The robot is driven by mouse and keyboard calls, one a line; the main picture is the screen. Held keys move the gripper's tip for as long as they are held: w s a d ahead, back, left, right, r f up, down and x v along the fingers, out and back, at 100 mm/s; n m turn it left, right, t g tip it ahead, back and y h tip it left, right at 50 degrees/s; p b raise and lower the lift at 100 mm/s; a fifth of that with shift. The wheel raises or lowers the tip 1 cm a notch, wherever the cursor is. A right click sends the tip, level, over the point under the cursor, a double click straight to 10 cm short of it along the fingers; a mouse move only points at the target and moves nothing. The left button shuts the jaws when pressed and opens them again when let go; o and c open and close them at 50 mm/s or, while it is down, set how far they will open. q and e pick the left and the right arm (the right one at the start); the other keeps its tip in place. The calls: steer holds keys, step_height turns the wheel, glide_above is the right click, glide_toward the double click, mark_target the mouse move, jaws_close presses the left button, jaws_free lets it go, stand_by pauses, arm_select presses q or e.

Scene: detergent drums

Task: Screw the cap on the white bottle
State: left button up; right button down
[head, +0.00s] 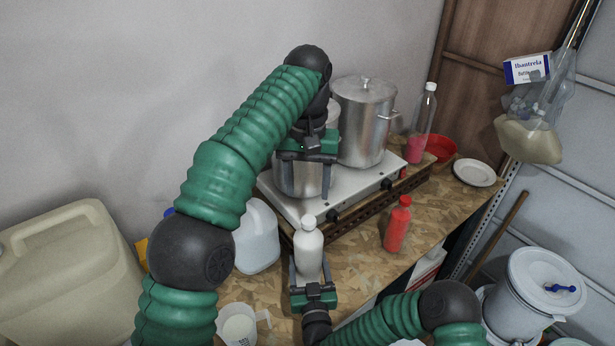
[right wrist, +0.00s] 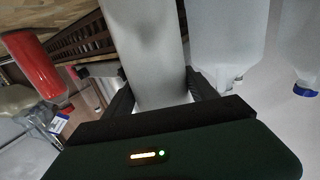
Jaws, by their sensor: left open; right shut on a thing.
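The white bottle (head: 309,256) stands upright near the front of the wooden table, with a white top (head: 308,222) on its neck. Whether that top is screwed tight cannot be told. My right gripper (head: 309,272) is shut around the bottle's lower body; in the right wrist view the bottle (right wrist: 147,50) sits between the two dark fingers, its top out of frame. My left gripper (head: 303,190) is open, fingers pointing down, above and behind the bottle top, in front of the steel pot. I see nothing between its fingers.
A white stove (head: 352,192) with a large steel pot (head: 364,115) stands behind. A red bottle (head: 397,226) stands to the right, a translucent jug (head: 258,240) to the left, and a measuring cup (head: 238,325) at front left. Some table is bare between the white and red bottles.

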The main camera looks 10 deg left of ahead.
arm_select(q)
step_height(320, 180, up, 3)
steer(key=shift+f, duration=0.15)
arm_select(e)
steer(key=shift+f, duration=0.2)
steer(key=c, duration=0.6)
jaws_free()
steer(key=o, duration=0.4)
steer(key=shift+w, duration=0.15)
arm_select(q)
steer(key=shift+w, duration=0.2)
arm_select(e)
steer(key=shift+r, duration=0.1)
arm_select(q)
steer(key=shift+s+f, duration=0.1)
